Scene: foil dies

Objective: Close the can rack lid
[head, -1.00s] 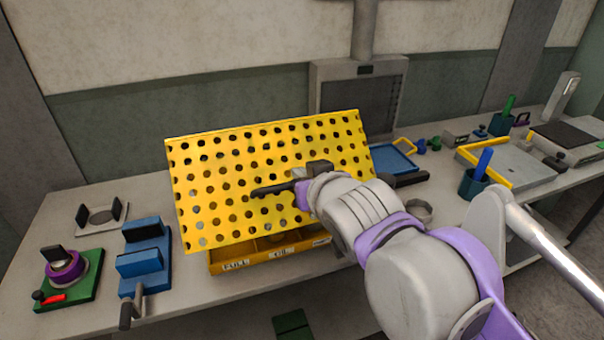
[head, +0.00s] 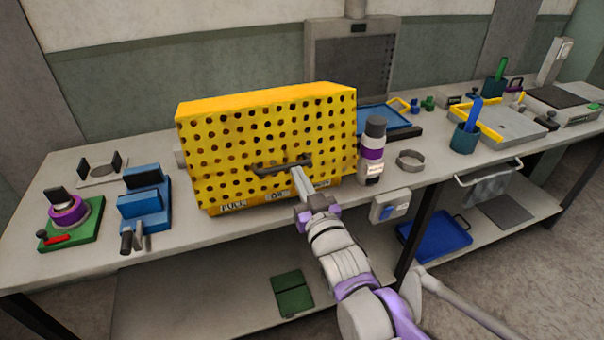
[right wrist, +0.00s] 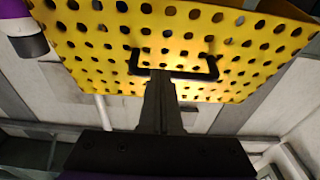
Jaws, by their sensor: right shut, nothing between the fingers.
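The yellow perforated lid (head: 265,135) of the can rack hangs down steeply across the rack's front, its lower edge just above the labelled front strip (head: 232,209). A solid yellow top (head: 265,100) shows above it. I cannot tell whether the lid is fully seated. A dark bar handle (head: 268,169) is on the lid's lower part; it also shows in the right wrist view (right wrist: 205,72). My right gripper (head: 296,171) is shut and empty, its fingertips at the handle, touching or nearly so (right wrist: 158,76). The rack's inside is hidden. My left gripper is out of view.
A can with a purple band (head: 372,150) stands close to the rack's right side. A metal ring (head: 411,160) lies farther right. Blue clamp-like blocks (head: 145,205) and a green base (head: 72,225) stand left. The bench (head: 190,260) has a narrow clear front strip.

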